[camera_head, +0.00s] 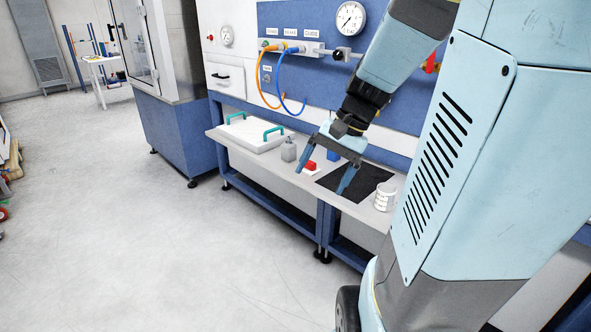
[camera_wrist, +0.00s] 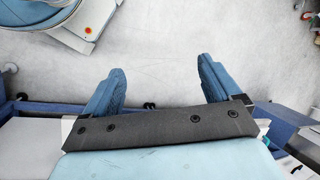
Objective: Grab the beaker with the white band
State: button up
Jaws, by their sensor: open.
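A small pale cylindrical vessel (camera_head: 385,197) with a white surface and faint dark marks stands upright on the bench at the right, beside the black mat. It looks like the beaker, but its band is too small to make out clearly. My gripper (camera_head: 321,181) is open and empty, fingers pointing down, above the front of the bench and left of the vessel, apart from it.
The bench (camera_head: 240,137) also holds a grey bottle (camera_head: 289,150), a red-topped block (camera_head: 310,167), a blue item (camera_head: 333,155), a black mat (camera_head: 348,187) and a white lidded box with teal handles (camera_head: 255,133). Hoses hang from the blue back panel (camera_head: 340,75). The floor in front is clear.

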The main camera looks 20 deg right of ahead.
jog(key=w+d+f+m+t+y, duration=0.2)
jog(key=w+d+f+m+y, duration=0.3)
jog(key=d+m, duration=0.15)
jog(key=m+t+h, duration=0.4)
jog(key=m+t, duration=1)
jog(key=m, duration=0.4)
send_near(385, 198)
jog(key=d, duration=0.3)
jog(key=shift+w+d, duration=0.25)
jog(key=shift+w, duration=0.05)
jog(key=x, duration=0.8)
jog(key=shift+w, duration=0.1)
jog(key=shift+a+x, duration=0.2)
jog(key=shift+x, duration=1.15)
jog(key=shift+a+x, duration=0.2)
jog(key=shift+x, duration=1.15)
jog(key=shift+c, duration=0.5)
